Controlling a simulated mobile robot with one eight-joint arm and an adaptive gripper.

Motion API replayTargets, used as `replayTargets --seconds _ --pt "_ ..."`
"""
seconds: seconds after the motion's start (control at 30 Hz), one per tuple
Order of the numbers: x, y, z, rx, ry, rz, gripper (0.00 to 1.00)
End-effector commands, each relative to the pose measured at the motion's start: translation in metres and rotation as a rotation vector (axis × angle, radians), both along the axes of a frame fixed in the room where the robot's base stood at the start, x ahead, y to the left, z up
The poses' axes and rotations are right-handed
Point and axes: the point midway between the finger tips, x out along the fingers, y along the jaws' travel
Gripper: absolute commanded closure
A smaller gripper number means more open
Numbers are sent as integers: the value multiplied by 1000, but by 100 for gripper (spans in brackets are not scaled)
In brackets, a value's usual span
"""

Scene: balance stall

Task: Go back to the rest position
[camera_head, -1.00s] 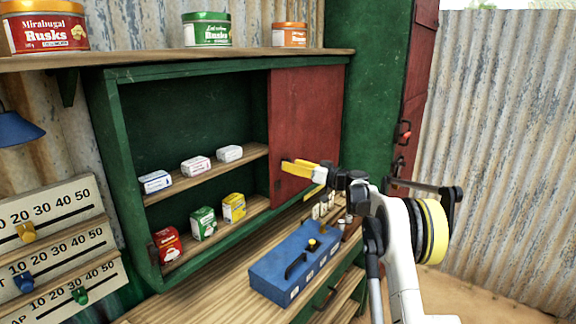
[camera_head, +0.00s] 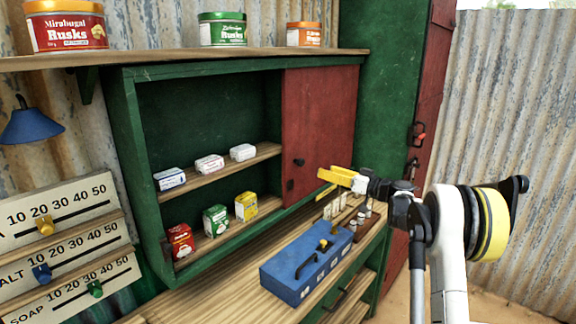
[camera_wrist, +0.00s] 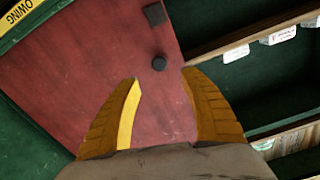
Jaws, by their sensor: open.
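My gripper (camera_head: 322,181) is open and empty in front of the red sliding door (camera_head: 322,125) of the green cabinet (camera_head: 131,150). In the wrist view its two yellow fingers (camera_wrist: 160,100) stand apart, with the red door (camera_wrist: 85,75) behind them. The door's dark round knob (camera_wrist: 159,63) lies beyond the fingertips, clear of them. The knob also shows in the head view (camera_head: 299,162), left of the gripper. The door covers the cabinet's right part, and the left part is open.
Several small boxes stand on the cabinet's two shelves, among them a yellow box (camera_head: 246,207). A blue case (camera_head: 305,265) sits on the wooden counter (camera_head: 215,285) below my arm. Rusks tins (camera_head: 222,30) stand on the top shelf. Slider boards (camera_head: 75,235) are at the left.

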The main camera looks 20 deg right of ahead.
Motion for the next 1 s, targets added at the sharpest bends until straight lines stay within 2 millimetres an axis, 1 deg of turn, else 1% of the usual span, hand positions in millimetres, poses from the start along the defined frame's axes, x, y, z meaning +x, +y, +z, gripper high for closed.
replayTargets --seconds 0.07,0.17,0.27,0.3,0.37,0.4,0.47,0.5,0.57,0.6,0.67,0.7,0.77,0.8,0.83,0.87,0.9,0.97,1.0 --pt "0 2 1 -1 4 1 48" --pt "-5 17 6 -8 40 11 48" --pt "-19 50 16 -25 126 27 48" --pt "-29 67 21 -37 173 33 48" --pt "-49 94 26 -58 250 39 48" --pt "-64 111 28 -71 302 40 48" --pt "-88 134 30 -96 376 34 48" --pt "-106 149 31 -113 424 28 48" --pt "-135 169 29 -140 492 14 48" --pt "-155 180 27 -159 535 1 48" --pt "-187 195 23 -187 594 -22 48" --pt "-209 204 19 -208 631 -39 48" --pt "-242 214 12 -238 681 -69 48" --pt "-265 219 6 -259 712 -92 48" --pt "-282 223 1 -276 732 -109 48" --pt "-299 225 -4 -292 752 -129 48" --pt "-321 227 -12 -313 775 -156 48" --pt "-354 229 -25 -344 805 -199 48" --pt "-375 228 -35 -364 821 -229 48"
